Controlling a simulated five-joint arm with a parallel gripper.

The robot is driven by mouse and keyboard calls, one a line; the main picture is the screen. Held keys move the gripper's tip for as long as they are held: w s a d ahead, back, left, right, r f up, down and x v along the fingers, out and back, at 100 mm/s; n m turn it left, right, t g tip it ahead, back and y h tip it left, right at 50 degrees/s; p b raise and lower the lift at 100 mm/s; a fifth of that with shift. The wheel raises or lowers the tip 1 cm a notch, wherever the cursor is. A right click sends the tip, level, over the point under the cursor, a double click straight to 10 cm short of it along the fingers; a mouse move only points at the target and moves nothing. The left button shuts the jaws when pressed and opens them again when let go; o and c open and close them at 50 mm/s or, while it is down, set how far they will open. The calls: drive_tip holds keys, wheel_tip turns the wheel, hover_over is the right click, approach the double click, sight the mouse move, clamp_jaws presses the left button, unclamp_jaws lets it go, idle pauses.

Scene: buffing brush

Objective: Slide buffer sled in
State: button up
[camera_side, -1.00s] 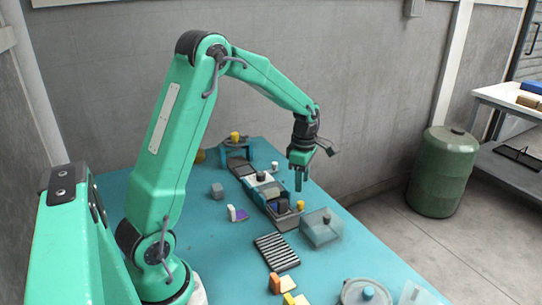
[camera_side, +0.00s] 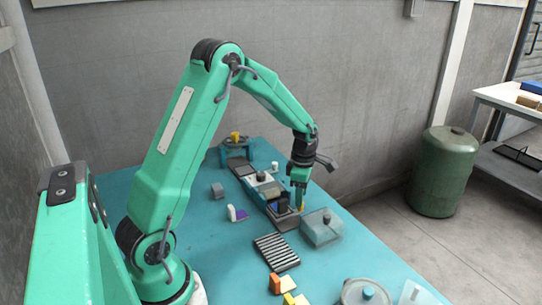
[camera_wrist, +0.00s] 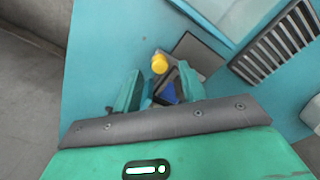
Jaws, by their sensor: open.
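A long low assembly with white, grey and blue parts (camera_side: 262,186) runs across the table. At its near end is a dark grey block, likely the buffer sled (camera_side: 285,212), with a blue piece (camera_wrist: 168,93) that shows in the wrist view. A yellow knob (camera_side: 302,208) stands by that end; it also shows in the wrist view (camera_wrist: 159,64), just beyond my fingertips. My gripper (camera_side: 299,203) points down over this end, its fingers low. It is open, with nothing clearly between the fingers. In the wrist view the fingers partly hide the block; I cannot tell whether they touch it.
A translucent box (camera_side: 322,228) with a dark knob stands right of my gripper. A black slotted grate (camera_side: 276,250) lies nearer the camera. A round lidded container (camera_side: 366,292) and orange and yellow blocks (camera_side: 282,284) sit at the front.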

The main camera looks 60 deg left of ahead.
drive_tip(key=shift+f, duration=1.25)
clamp_jaws()
